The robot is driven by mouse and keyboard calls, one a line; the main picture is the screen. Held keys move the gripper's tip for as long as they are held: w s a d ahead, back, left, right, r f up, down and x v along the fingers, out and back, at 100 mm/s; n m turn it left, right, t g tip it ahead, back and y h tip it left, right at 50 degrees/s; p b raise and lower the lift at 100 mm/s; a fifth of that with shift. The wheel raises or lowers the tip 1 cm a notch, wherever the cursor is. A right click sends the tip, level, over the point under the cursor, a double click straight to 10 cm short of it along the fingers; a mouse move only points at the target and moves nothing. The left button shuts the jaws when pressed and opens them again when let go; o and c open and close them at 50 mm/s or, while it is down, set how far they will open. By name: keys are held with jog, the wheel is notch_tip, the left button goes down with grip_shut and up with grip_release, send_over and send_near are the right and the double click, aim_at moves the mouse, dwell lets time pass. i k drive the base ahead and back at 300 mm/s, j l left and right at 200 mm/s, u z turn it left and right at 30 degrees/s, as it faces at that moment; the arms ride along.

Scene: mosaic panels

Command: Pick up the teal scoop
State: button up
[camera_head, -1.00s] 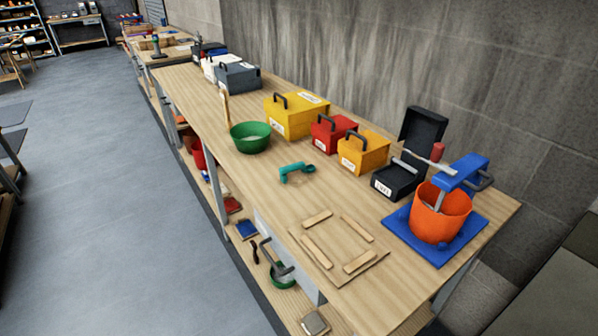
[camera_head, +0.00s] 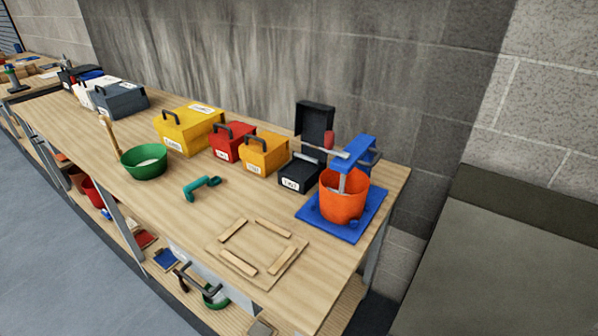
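The teal scoop (camera_head: 201,187) lies on the wooden workbench (camera_head: 190,220), near the middle of its top. It is right of the green bowl (camera_head: 146,161) and in front of the red toolbox. Nothing touches it. My gripper is not in view.
Yellow (camera_head: 188,131), red (camera_head: 232,142) and orange-yellow (camera_head: 264,153) boxes line the back by the wall. An open black case (camera_head: 299,172) and an orange bucket (camera_head: 343,200) on a blue base (camera_head: 345,229) stand at right. A wooden frame (camera_head: 258,253) lies in front. The bench around the scoop is clear.

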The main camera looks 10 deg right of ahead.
aim_at(188, 189)
jog(key=i+j+z, duration=0.1)
jog(key=j, duration=0.35)
jog(key=i+j, duration=0.15)
jog(key=j, duration=0.25)
jog(key=i+j+z, duration=0.15)
jog(key=j, duration=0.75)
jog(key=i+j+z, duration=0.15)
jog(key=j, duration=0.3)
